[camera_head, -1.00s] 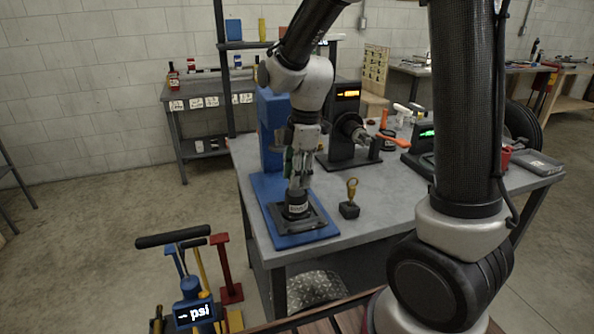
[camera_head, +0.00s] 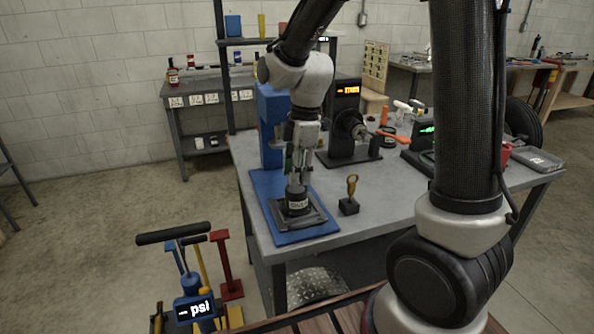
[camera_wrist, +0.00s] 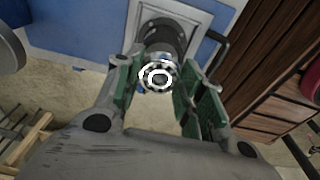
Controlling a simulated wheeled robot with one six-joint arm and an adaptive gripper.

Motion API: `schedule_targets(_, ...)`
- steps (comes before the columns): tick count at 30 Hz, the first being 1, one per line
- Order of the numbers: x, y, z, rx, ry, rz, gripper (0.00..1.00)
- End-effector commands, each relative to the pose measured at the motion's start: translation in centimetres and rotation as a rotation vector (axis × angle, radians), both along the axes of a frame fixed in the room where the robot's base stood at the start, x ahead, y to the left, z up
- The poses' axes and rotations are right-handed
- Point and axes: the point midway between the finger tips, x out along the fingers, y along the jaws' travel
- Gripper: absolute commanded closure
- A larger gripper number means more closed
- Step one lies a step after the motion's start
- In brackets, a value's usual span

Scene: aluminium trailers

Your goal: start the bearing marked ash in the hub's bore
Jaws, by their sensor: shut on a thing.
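A silver ball bearing (camera_wrist: 158,76) with a white ring face sits between my fingertips in the wrist view. My gripper (camera_head: 298,172) is shut on it; I cannot read any marking on it. The dark round hub (camera_head: 296,200), with a pale label on its side, stands upright on a grey-black plate (camera_head: 315,218) on the blue press base. My gripper is directly above the hub, pointing down. In the wrist view the hub (camera_wrist: 166,36) shows just beyond the bearing, which covers part of it. I cannot tell whether the bearing touches the bore.
The blue press column (camera_head: 272,120) rises close behind my gripper. A small black block with a yellow-handled tool (camera_head: 350,195) stands right of the base. A black machine with an orange display (camera_head: 347,120) stands behind. The grey tabletop (camera_head: 390,190) is clear at the front right.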

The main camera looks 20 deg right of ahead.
Motion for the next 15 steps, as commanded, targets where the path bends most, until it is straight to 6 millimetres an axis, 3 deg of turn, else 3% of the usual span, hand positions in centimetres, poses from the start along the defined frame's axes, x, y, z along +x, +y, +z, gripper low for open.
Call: schedule_targets(15,0.01,0.0,-0.52,0.0,0.0,0.0,0.87)
